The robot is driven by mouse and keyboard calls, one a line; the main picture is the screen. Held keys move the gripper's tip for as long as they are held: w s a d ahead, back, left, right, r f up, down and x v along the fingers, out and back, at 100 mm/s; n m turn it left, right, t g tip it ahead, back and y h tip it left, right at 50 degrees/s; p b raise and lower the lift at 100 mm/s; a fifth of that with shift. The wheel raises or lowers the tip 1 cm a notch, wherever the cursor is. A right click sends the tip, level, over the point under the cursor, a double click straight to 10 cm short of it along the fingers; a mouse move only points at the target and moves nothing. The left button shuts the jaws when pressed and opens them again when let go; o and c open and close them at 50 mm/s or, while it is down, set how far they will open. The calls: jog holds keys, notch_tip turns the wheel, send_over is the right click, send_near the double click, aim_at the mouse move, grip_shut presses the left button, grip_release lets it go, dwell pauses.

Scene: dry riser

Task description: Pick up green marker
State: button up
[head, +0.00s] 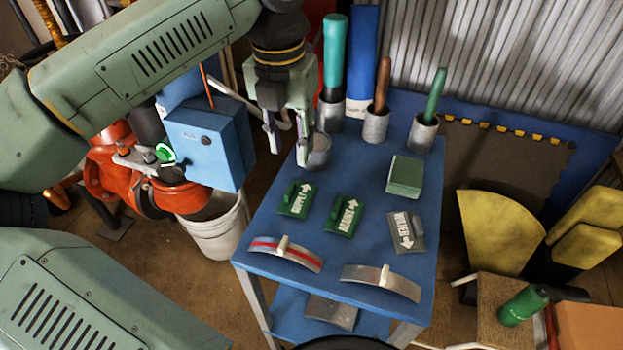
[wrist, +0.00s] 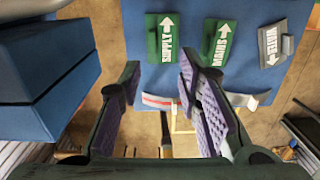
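Two green markers lie flat on the blue table (head: 330,262). The left green marker (head: 296,199) reads SUPPLY with a white arrow, and the other green marker (head: 343,216) to its right seems to read MAINS. Both show in the wrist view, SUPPLY (wrist: 165,38) ahead of the fingers and the second (wrist: 218,44) further right. My gripper (head: 287,152) is open and empty, above the table's far left edge, short of the SUPPLY marker. Its purple-padded fingers (wrist: 157,90) are spread apart in the wrist view.
A grey marker (head: 407,231) and a green block (head: 404,177) lie on the right. Cups holding handled tools (head: 375,125) stand at the back; one metal cup (head: 319,151) is close beside my gripper. Two curved plates (head: 382,282) lie in front. A blue box (head: 211,140) stands left.

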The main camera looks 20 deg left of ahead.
send_over(290, 187)
jog(key=s, duration=0.1)
notch_tip(290, 187, down, 5)
jog(key=shift+a+f+p, duration=0.1)
jog(key=shift+f+p, duration=0.1)
jog(key=shift+p, duration=0.15)
jog(key=shift+w+f+p, duration=0.2)
jog(key=shift+f+p, duration=0.1)
jog(key=shift+f, duration=0.65)
jog(key=shift+w+f+p, duration=0.15)
jog(key=shift+f+p, duration=0.2)
jog(key=shift+f, duration=0.55)
jog(key=shift+w+f+p, duration=0.2)
jog(key=shift+f+p, duration=0.1)
jog(key=shift+f, duration=0.65)
grip_shut()
